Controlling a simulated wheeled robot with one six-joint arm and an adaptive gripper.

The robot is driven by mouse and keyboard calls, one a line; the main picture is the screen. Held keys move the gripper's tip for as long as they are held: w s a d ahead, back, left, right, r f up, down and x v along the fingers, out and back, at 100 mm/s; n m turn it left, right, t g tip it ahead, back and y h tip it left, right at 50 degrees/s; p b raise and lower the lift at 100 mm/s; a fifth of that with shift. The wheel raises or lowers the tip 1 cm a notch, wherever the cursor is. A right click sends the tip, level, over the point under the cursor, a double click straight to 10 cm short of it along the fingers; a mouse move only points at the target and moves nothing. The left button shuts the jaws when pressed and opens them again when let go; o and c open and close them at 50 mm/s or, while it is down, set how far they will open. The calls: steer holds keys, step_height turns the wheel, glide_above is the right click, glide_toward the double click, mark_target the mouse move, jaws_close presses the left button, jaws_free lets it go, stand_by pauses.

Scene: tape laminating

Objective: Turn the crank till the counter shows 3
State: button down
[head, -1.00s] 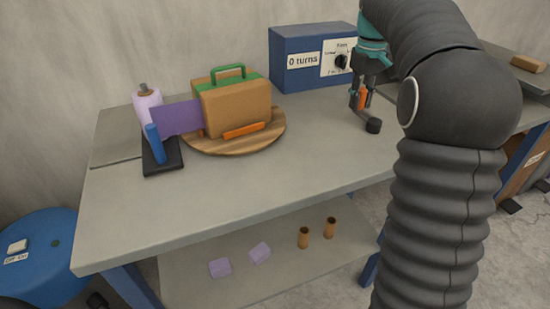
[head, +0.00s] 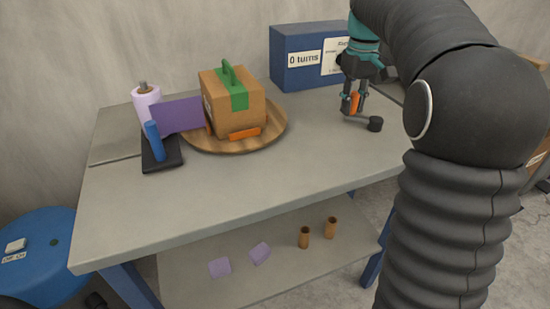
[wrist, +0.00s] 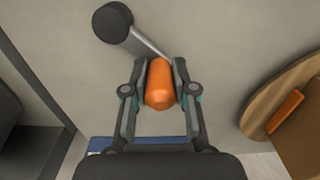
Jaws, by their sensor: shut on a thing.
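The crank has an orange handle (wrist: 160,86) on a grey arm that leads to a dark round hub (wrist: 113,22). In the head view the hub (head: 375,124) sits on the table at the right, with the orange handle (head: 354,103) to its left. My gripper (wrist: 161,82) is shut on the orange handle, one finger on each side. The counter (head: 304,58) on the blue box (head: 290,82) reads "0 turns". My gripper and arm cover part of that box's front.
A cardboard box (head: 222,116) with a green strap and handle stands on a round wooden turntable (head: 270,138). A tape holder with purple film (head: 178,117) and a blue handle (head: 155,142) stands left of it. The front of the table is clear.

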mark_target(364, 141)
steer(key=shift+s+a+r, duration=0.1)
steer(key=shift+s+a, duration=0.15)
steer(key=shift+s, duration=0.45)
steer(key=shift+s+d+b, duration=0.15)
steer(key=shift+s+b, duration=0.4)
steer(key=shift+s, duration=1.05)
steer(key=shift+s+d, duration=0.45)
steer(key=shift+s, duration=0.2)
steer(key=shift+s+d, duration=0.4)
steer(key=shift+s, duration=0.25)
